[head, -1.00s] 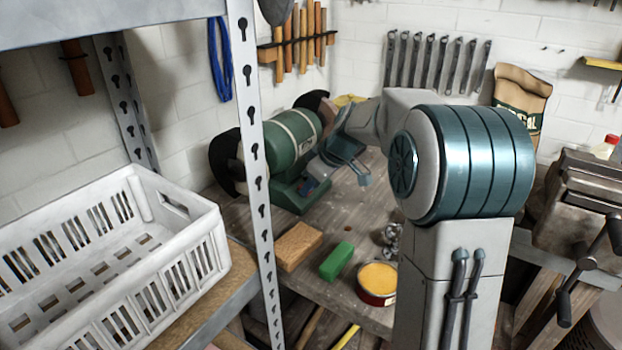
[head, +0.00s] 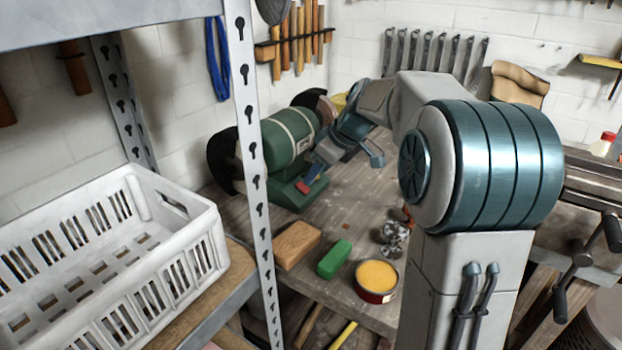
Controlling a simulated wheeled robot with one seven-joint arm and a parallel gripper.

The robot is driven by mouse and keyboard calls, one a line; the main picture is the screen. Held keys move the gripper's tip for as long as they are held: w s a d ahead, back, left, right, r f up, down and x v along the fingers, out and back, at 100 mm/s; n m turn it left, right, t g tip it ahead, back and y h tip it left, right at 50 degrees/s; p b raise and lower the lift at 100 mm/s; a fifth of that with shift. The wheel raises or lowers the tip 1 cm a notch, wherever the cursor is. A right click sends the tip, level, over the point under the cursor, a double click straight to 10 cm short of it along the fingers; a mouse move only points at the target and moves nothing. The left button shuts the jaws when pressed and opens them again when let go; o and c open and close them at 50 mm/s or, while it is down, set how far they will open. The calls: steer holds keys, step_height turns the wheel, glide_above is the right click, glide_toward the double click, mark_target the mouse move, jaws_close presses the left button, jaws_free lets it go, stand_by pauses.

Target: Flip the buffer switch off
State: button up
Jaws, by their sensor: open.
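The green buffer (head: 287,140) stands on the wooden bench, with dark wheels at both ends. A small red switch (head: 312,173) with a blue part beside it shows on the front of its green base. My gripper (head: 347,163) is open and empty, in front of the buffer's right half. One finger is close to the red switch; I cannot tell whether it touches. The other finger is farther right over the bench. The switch's exact tilt is too small to tell.
A brown block (head: 297,245), a green block (head: 334,258) and a tin of yellow paste (head: 376,280) sit on the bench front. A metal shelf post (head: 254,150) and a white crate (head: 150,290) stand left. A vise (head: 590,215) is at right.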

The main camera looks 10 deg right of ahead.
steer(key=v, duration=0.8)
steer(key=shift+p, duration=0.3)
steer(key=shift+s+r, duration=0.1)
steer(key=shift+r, duration=0.05)
steer(key=s+a+f+m+h+p, duration=0.1)
steer(key=s+m+p, duration=0.2)
steer(key=s, duration=0.5)
steer(key=s+a+f+m+g+h+p, duration=0.1)
steer(key=s+a+m+p, duration=0.1)
steer(key=s, duration=0.7)
steer(key=s+a+f+m+h+p, duration=0.1)
steer(key=s+m+p, duration=0.3)
steer(key=s, duration=0.5)
steer(key=shift+a+f+h+p, duration=0.25)
steer(key=shift+a+h+p, duration=0.1)
steer(key=shift+h+p, duration=0.3)
